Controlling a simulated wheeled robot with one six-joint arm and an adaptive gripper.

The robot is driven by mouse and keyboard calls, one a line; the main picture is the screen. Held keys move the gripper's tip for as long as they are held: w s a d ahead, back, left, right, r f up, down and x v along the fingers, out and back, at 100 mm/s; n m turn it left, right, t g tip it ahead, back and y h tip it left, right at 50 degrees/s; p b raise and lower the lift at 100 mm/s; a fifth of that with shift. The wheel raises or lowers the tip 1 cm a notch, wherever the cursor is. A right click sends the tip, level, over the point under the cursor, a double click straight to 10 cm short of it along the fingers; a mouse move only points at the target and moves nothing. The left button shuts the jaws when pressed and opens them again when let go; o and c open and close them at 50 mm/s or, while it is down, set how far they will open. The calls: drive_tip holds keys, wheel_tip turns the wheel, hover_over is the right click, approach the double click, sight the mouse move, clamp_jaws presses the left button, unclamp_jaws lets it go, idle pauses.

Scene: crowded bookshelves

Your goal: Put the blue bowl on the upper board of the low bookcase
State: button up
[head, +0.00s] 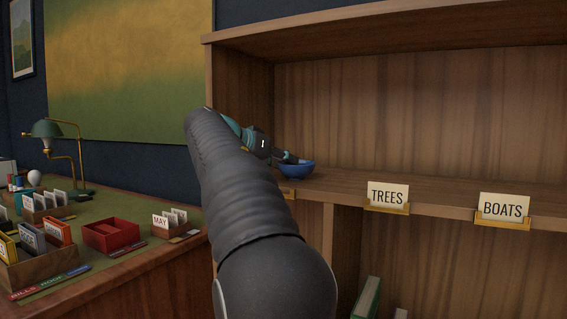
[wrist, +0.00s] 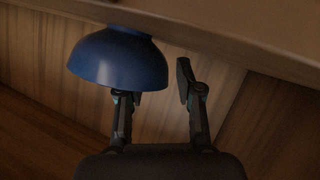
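The blue bowl (head: 297,170) stands upright on the upper board (head: 335,188) of the low bookcase, near its left end in the head view. In the wrist view, which is turned over, the bowl (wrist: 117,60) has its base against the board (wrist: 235,35). My gripper (wrist: 154,88) is open at the bowl's rim. One finger's tip is hidden by the bowl wall; the other finger is outside, with a visible gap to the bowl. In the head view my gripper (head: 284,156) is small and partly hidden by my arm.
The bookcase's left side panel (head: 240,85) is close to my arm. The board is clear to the right. A desk (head: 150,270) with card trays and a lamp (head: 48,130) stands left.

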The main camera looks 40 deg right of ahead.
drive_tip(key=v, duration=1.2)
drive_tip(key=shift+p, duration=0.35)
drive_tip(key=s+a+f+n+t+y, duration=0.1)
drive_tip(key=s+a+f+n+y, duration=0.3)
drive_tip(key=s+a+f, duration=0.3)
drive_tip(key=s+a+f+n+t+y, duration=0.2)
drive_tip(key=s+a+f+n+y, duration=0.3)
drive_tip(key=f, duration=1.3)
drive_tip(key=s+a+f+n+t+y, duration=0.2)
drive_tip(key=s+a+f+n+y, duration=0.2)
drive_tip(key=s+a+f, duration=0.6)
wheel_tip(320, 180, down, 3)
drive_tip(key=shift+s+r+n, duration=0.2)
drive_tip(key=shift+s+n, duration=0.3)
drive_tip(key=shift+s, duration=0.4)
